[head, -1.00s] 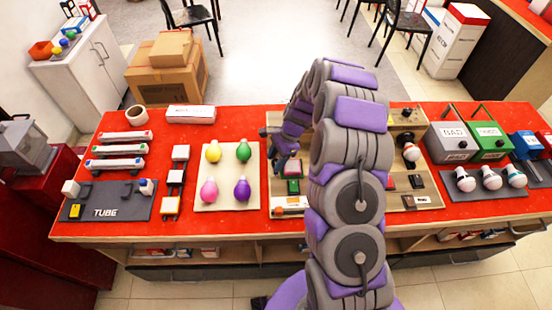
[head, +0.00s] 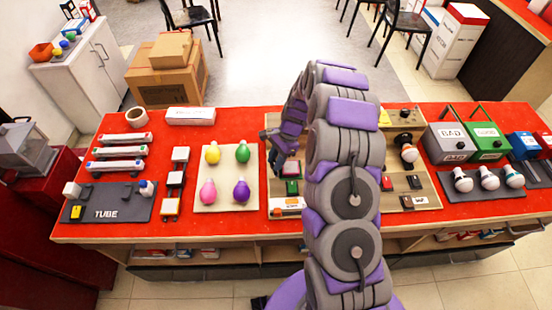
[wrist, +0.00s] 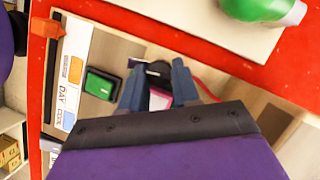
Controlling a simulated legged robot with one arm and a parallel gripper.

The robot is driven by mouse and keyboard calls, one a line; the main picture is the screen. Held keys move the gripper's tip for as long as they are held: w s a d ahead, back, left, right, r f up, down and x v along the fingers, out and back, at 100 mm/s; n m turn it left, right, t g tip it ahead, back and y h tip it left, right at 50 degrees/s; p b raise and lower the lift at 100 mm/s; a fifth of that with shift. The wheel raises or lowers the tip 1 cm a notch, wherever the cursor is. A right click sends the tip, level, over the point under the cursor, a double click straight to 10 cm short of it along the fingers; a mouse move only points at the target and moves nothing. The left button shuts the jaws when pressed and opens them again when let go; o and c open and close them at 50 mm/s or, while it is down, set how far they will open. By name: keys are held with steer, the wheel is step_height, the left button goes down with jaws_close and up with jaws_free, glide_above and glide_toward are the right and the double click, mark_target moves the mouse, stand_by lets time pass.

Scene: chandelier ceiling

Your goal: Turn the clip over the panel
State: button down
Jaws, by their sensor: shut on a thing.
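My gripper (head: 277,158) is low over the left part of the wooden panel (head: 400,192) in the head view, partly hidden by my arm. In the wrist view my gripper (wrist: 157,90) has its two blue-grey fingers on either side of a small black and pink piece (wrist: 158,98). This looks like the clip, and the fingers are shut on it. A red wire (wrist: 205,90) runs off to its right. The clip's lower part is hidden behind the gripper body. A green button in a black housing (wrist: 101,84) sits just left of the fingers.
A white strip marked DAY (wrist: 68,75) lies along the panel's edge. A pale board with several coloured bulbs (head: 226,180) is left of the panel. BAD (head: 452,140) and green (head: 486,141) boxes stand to the right.

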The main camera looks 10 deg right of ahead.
steer(key=n, duration=0.2)
steer(key=n+g+h+p, duration=0.1)
steer(key=n+p, duration=0.1)
steer(key=n, duration=0.1)
steer(key=shift+w+a+r+n+g, duration=0.1)
steer(key=shift+w+n+g, duration=0.15)
steer(key=shift+n+g, duration=0.05)
steer(key=n+h+p, duration=0.1)
steer(key=n, duration=0.1)
steer(key=shift+a+n+g, duration=0.1)
steer(key=shift+n+g, duration=0.2)
steer(key=shift+g, duration=0.1)
steer(key=n+h+p, duration=0.1)
steer(key=n, duration=0.2)
steer(key=shift+w+a+n, duration=0.1)
steer(key=shift+n, duration=0.2)
steer(key=shift+a+n+h+p, duration=0.1)
steer(key=shift+n+h+p, duration=0.9)
steer(key=shift+n, duration=1.3)
steer(key=c, duration=0.8)
jaws_free()
steer(key=shift+c, duration=0.2)
